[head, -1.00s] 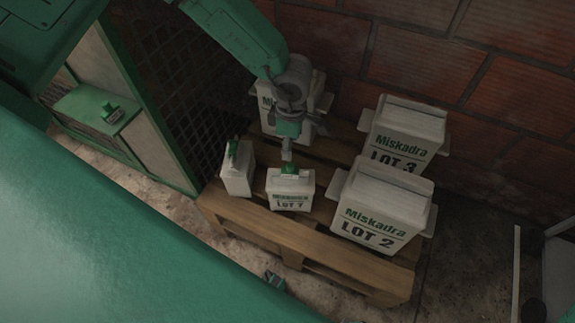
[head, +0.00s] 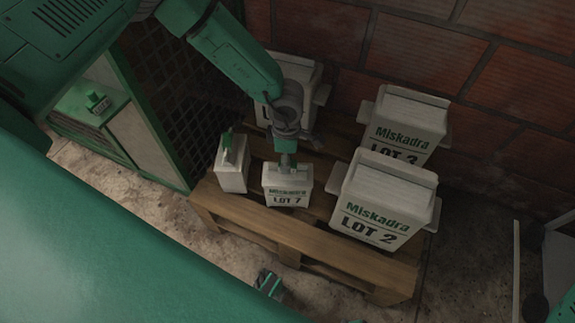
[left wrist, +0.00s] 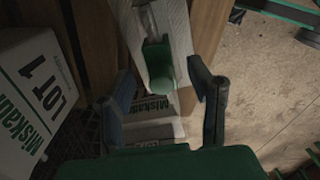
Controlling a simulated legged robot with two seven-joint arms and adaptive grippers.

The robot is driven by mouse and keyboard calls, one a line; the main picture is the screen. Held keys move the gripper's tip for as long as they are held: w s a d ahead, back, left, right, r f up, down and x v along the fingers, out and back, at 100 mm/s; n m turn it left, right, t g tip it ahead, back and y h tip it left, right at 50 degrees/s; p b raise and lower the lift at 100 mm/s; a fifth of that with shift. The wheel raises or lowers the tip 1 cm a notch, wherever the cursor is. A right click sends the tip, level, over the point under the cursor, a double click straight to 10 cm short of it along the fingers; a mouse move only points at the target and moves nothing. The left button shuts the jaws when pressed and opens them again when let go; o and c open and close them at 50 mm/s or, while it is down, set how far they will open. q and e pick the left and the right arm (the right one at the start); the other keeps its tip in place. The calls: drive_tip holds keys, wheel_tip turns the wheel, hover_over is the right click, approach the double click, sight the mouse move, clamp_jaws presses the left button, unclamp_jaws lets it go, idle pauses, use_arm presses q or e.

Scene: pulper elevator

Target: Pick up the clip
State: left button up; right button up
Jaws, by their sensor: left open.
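The small white LOT 7 bag (head: 288,197) stands at the pallet's front edge. My left gripper (head: 286,162) is right above its top and hides the clip there in the head view. In the left wrist view a green clip (left wrist: 158,64) sits on the bag's top edge. It shows between the open fingers of my left gripper (left wrist: 162,84), and I cannot tell whether they touch it. A second green clip (head: 229,150) sits on the small white bag (head: 231,177) to the left.
Large LOT 2 (head: 382,210) and LOT 3 (head: 405,125) bags stand to the right on the wooden pallet (head: 318,248). A LOT 1 bag (left wrist: 38,95) is behind the gripper. A green mesh cage (head: 165,95) is at left, a brick wall (head: 470,65) behind.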

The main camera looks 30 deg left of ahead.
use_arm(q)
wheel_tip(320, 180, down, 3)
drive_tip(key=shift+r+b, duration=0.15)
drive_tip(key=shift+b, duration=0.15)
drive_tip(key=shift+d+r, duration=0.15)
drive_tip(key=shift+d, duration=0.05)
drive_tip(key=c, duration=0.4)
drive_tip(key=shift+d, duration=0.1)
drive_tip(key=c, duration=0.6)
clamp_jaws()
use_arm(e)
drive_tip(key=shift+d+f, duration=0.15)
drive_tip(key=shift+f, duration=0.45)
use_arm(q)
drive_tip(key=shift+a, duration=0.25)
use_arm(e)
drive_tip(key=shift+r, duration=0.1)
